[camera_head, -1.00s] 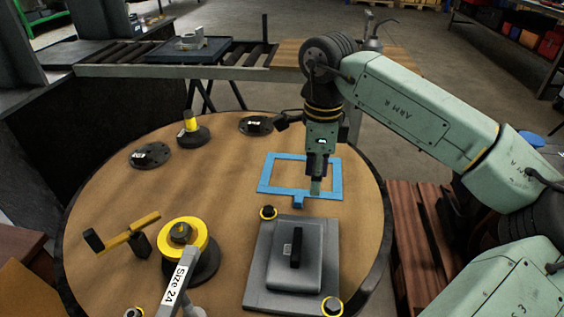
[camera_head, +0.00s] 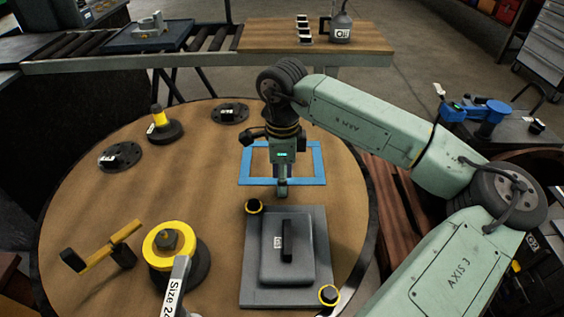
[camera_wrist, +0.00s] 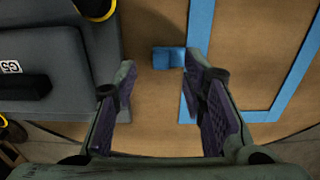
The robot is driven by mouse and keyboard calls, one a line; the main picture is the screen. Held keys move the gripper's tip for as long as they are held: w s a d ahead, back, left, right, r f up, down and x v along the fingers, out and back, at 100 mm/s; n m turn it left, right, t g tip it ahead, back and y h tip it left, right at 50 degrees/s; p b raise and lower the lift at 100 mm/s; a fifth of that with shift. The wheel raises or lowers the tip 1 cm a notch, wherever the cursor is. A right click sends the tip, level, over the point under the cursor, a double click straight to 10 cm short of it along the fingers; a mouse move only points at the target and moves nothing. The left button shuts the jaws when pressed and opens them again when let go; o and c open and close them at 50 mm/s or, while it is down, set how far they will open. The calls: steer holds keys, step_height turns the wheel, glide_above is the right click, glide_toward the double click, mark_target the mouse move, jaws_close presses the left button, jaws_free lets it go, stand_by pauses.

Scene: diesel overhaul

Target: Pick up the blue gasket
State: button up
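The blue gasket (camera_head: 319,164) is a flat rectangular frame lying on the round wooden table. A small tab on its near side is hidden behind my gripper (camera_head: 282,193) in the head view. In the wrist view, the gasket (camera_wrist: 201,27) runs along the right, and its tab shows between the two fingertips. My gripper (camera_wrist: 160,66) is open and empty, with one finger on each side of the tab in the picture. I cannot tell the exact height of the fingertips above the table.
A grey plate with a raised block (camera_head: 270,290) lies just in front of the gasket. A yellow-ringed part (camera_head: 165,247) and a yellow-handled tool (camera_head: 100,255) are at left. Dark discs (camera_head: 120,157) and a yellow-topped part (camera_head: 163,128) stand behind. The table's left middle is clear.

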steer(key=shift+f, duration=1.3)
steer(key=shift+w, duration=0.1)
steer(key=shift+c, duration=0.4)
jaws_close()
